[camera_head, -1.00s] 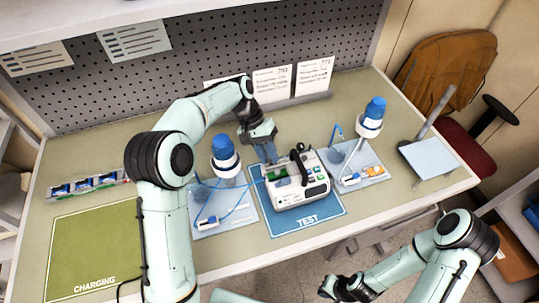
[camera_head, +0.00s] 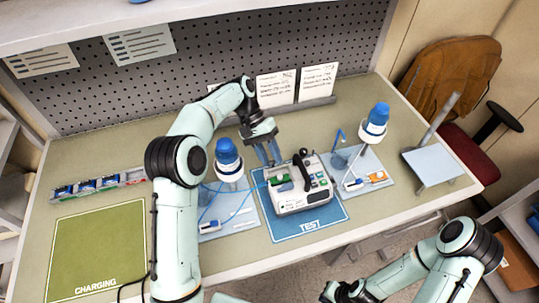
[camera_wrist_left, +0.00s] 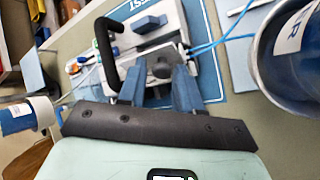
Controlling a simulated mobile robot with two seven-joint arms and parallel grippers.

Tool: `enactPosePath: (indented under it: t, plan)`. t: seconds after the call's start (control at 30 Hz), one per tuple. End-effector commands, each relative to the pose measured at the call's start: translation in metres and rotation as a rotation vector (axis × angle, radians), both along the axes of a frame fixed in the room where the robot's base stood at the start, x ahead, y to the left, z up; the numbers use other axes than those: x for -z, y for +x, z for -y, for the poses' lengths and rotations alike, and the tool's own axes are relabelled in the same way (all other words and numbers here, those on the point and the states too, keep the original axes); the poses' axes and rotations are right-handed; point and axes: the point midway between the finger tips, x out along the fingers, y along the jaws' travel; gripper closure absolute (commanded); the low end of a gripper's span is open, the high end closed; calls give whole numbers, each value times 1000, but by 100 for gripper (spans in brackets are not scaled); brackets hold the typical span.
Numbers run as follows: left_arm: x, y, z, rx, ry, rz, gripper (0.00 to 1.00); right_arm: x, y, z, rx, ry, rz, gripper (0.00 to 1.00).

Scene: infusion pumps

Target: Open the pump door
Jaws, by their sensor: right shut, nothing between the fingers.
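The white infusion pump (camera_head: 302,203) stands on the blue TEST mat (camera_head: 335,214), with a black handle on top and a green part (camera_head: 281,186) at its left side. My left gripper (camera_head: 269,154) is just behind the pump's back left, blue fingers pointing down toward it. In the left wrist view the gripper (camera_wrist_left: 160,72) has its fingers apart, at the near side of the pump (camera_wrist_left: 163,42). I cannot tell whether they touch it, and I cannot make out the door's state. My right gripper (camera_head: 340,291) is shut and empty at the bottom, in front of the table.
A blue tube runs from the left bottle to the pump. The green CHARGING mat (camera_head: 95,245) is bare. A tilted grey plate (camera_head: 434,165) stands at the right.

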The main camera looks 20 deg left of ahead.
Motion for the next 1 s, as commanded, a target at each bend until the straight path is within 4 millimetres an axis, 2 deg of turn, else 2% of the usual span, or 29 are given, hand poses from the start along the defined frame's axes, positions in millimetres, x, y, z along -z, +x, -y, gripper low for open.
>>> enactPosePath:
  t: [0.33,0.7,1.0]
  plan:
    - [-4,3,-3,-2,2,2,66,0,0,0,0,0,0,100]
    - [-43,20,-28,-2,1,3,66,0,0,0,0,0,0,100]
    - [-58,25,-38,0,1,0,66,0,0,0,0,0,0,100]
